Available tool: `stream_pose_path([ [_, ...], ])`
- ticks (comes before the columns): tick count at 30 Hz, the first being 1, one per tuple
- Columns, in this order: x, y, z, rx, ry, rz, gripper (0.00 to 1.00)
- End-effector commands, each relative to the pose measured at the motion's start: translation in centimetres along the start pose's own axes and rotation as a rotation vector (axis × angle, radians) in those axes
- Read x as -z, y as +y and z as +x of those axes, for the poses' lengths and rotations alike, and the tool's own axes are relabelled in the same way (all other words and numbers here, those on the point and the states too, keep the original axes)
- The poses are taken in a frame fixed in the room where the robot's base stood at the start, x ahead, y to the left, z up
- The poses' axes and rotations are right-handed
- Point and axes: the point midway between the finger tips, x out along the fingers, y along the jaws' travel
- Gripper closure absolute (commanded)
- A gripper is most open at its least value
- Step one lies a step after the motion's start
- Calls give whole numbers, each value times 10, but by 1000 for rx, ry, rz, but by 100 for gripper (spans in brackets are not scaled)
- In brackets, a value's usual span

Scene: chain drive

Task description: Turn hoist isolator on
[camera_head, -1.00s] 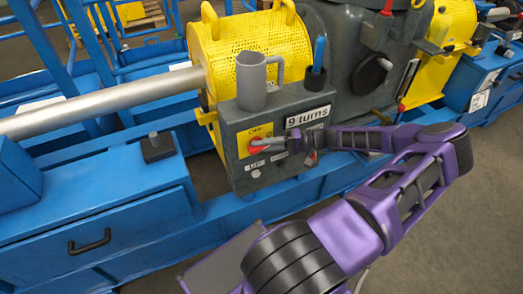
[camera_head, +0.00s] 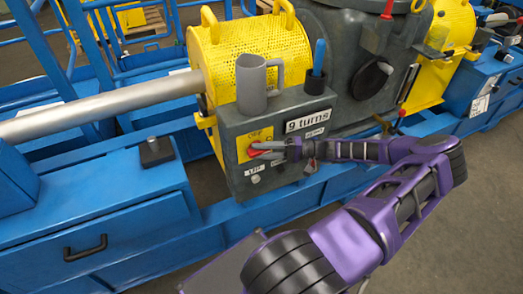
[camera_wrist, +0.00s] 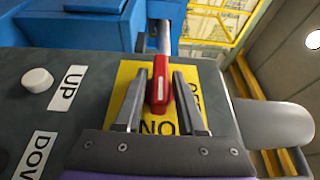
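The hoist isolator is a red rotary handle (camera_wrist: 159,84) on a yellow plate (camera_wrist: 133,72) marked OFF and ON. In the wrist view the handle lies up-and-down, its lower end beside the word ON; OFF is at the right, partly covered by a finger. My gripper (camera_wrist: 160,88) has one finger on each side of the handle, with a visible gap on both sides. In the head view my gripper (camera_head: 268,150) reaches the grey control box (camera_head: 237,135) from the right and hides part of the red handle (camera_head: 253,153).
A white button (camera_wrist: 37,80) labelled UP sits beside the plate, with a DOWN label near it. A grey mug (camera_head: 251,92) and a dark cup holding a blue-handled tool (camera_head: 319,60) stand on the box. A "9 turns" label (camera_head: 308,120) is above my wrist.

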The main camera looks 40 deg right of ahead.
Motion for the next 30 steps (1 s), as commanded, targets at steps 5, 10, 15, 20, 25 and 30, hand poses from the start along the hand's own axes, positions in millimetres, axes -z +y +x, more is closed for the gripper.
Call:
stream_pose_path([
  [5,0,0,0,-2,2,-1,48],
  [10,1,0,-1,-2,3,-1,48],
  [15,1,1,-14,-5,5,-1,48],
  [20,2,1,-47,-6,6,-2,48],
  [25,1,1,-90,-6,6,-1,48],
  [30,1,1,-130,-5,5,-1,48],
])
